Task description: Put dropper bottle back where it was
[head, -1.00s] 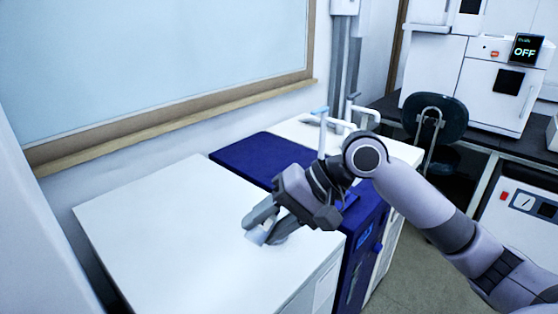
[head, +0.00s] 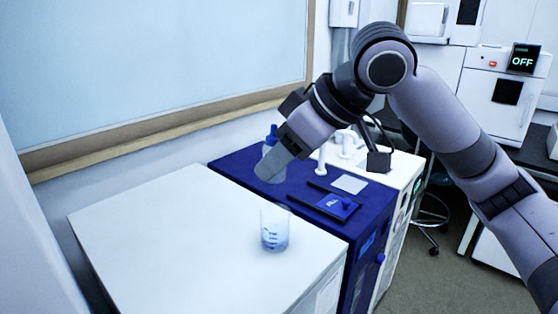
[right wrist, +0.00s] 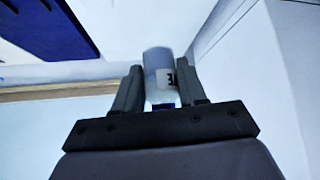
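In the head view my right gripper (head: 271,165) is raised above the blue cabinet and points down to the left. It is shut on the dropper bottle (head: 270,159), a small translucent bottle whose blue cap points up. The fingers partly hide its body. In the right wrist view the bottle (right wrist: 157,62) sits between the two fingers, with dark marking on its side and blue near the palm. A clear beaker (head: 274,229) with blue markings stands upright on the white cabinet top (head: 170,235), apart from the gripper. My left gripper is not in view.
The blue cabinet top (head: 235,156) carries a small white plate (head: 349,184) and a dark blue flat item (head: 337,206). White pipes (head: 347,143) rise behind it. Most of the white top is clear. A wall with a window-like board stands behind.

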